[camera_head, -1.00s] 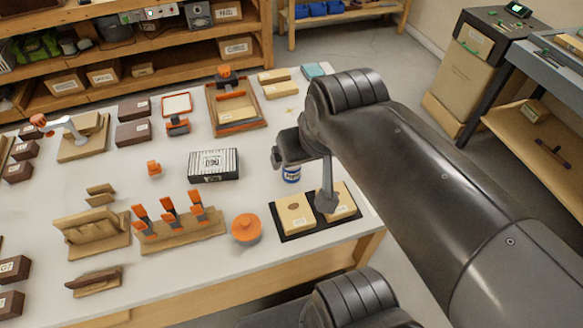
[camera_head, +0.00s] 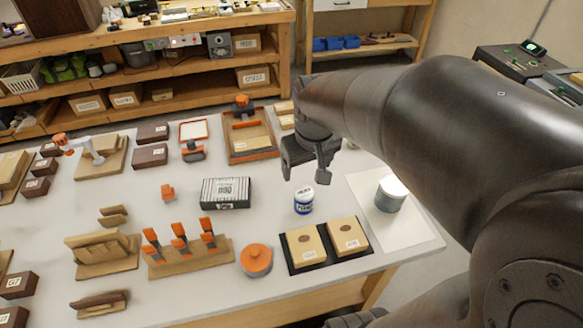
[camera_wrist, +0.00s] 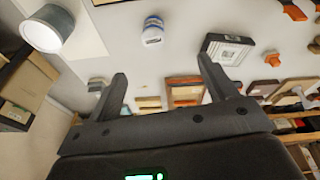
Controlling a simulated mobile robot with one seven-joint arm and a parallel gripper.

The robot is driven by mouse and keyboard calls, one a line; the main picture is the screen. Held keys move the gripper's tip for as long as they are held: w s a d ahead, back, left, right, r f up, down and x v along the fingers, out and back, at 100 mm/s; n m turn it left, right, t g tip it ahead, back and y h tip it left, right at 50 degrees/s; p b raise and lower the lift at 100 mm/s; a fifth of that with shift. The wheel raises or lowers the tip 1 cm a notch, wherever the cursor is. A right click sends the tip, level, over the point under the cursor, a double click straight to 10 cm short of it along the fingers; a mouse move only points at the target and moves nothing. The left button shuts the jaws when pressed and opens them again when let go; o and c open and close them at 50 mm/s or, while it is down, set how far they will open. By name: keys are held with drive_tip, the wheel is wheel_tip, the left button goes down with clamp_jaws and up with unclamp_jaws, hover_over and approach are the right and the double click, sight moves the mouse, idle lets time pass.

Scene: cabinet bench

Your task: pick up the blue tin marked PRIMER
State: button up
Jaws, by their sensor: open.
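The small blue and white tin (camera_head: 303,202) stands upright on the white bench, behind the two tan boxes. Its label is too small to read surely. In the wrist view the tin (camera_wrist: 153,32) shows beyond the fingertips, between their lines and apart from them. My gripper (camera_head: 306,174) is open and empty, above the bench and a little behind the tin in the head view. Both of its fingers (camera_wrist: 162,72) show in the wrist view with nothing between them.
A grey can (camera_head: 390,194) with a pale top stands on a white sheet (camera_head: 426,232) to the right. Two tan boxes on a black tray (camera_head: 310,266) lie in front of the tin. A striped box (camera_head: 226,193) lies to its left, and an orange-topped round object (camera_head: 256,260) at front left.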

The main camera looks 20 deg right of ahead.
sight(303, 191)
drive_tip(key=w+f+g, duration=0.1)
drive_tip(key=w+f, duration=0.2)
drive_tip(key=f, duration=0.1)
drive_tip(key=w+d+f+n+g, duration=0.1)
drive_tip(key=w+f, duration=0.1)
drive_tip(key=f, duration=0.3)
drive_tip(key=w+d+f, duration=0.1)
drive_tip(key=w+f, duration=0.2)
drive_tip(key=f, duration=0.1)
drive_tip(key=shift+w+d+f+n+g, duration=0.2)
drive_tip(key=shift+w+n+g, duration=0.1)
drive_tip(key=shift+w+g, duration=0.1)
wheel_tip(303, 191, down, 5)
drive_tip(key=shift+f, duration=0.2)
drive_tip(key=shift+s+d+f, duration=0.1)
drive_tip(key=shift+s+f, duration=0.05)
drive_tip(key=shift+f, duration=1.25)
drive_tip(key=shift+s+f, duration=0.1)
drive_tip(key=shift+f, duration=1.3)
drive_tip(key=shift+c, duration=0.4)
drive_tip(key=c, duration=1)
drive_tip(key=shift+c, duration=0.5)
drive_tip(key=shift+r, duration=0.15)
